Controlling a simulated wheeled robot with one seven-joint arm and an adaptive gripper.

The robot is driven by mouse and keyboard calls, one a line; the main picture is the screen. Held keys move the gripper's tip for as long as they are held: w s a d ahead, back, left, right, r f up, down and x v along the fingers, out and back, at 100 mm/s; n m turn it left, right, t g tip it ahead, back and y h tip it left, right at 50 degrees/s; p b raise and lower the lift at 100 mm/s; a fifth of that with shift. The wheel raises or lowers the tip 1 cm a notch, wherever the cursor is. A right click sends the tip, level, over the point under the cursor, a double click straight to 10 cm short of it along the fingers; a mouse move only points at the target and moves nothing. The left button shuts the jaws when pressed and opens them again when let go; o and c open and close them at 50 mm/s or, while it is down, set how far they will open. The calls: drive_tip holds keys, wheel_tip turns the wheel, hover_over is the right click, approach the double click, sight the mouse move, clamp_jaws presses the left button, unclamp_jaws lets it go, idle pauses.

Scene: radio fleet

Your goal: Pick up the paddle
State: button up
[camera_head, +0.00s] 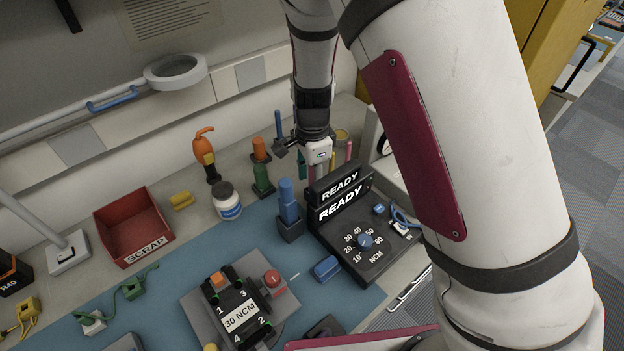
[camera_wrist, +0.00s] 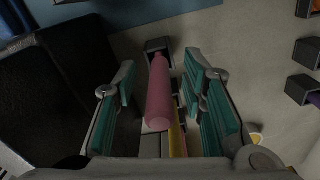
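No thing in view is clearly a paddle by its shape. In the wrist view a pink rounded rod (camera_wrist: 160,95) stands in a small dark square holder (camera_wrist: 158,46). My gripper (camera_wrist: 161,78) is open, with its teal-padded fingers on either side of the rod and a gap on both sides. In the head view my gripper (camera_head: 316,155) is at the back of the bench, behind the black READY unit (camera_head: 345,195). Its fingertips are mostly hidden there. A yellow strip (camera_wrist: 178,142) shows beside the rod's near end.
The READY unit's dark body (camera_wrist: 70,85) lies close on the left in the wrist view. Another pink rod (camera_head: 349,150), a blue rod (camera_head: 278,125) and a blue stepped post (camera_head: 288,205) stand nearby. A red SCRAP bin (camera_head: 133,228) and a 30 NCM fixture (camera_head: 240,310) are farther off.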

drive_tip(key=shift+f, duration=0.45)
clamp_jaws()
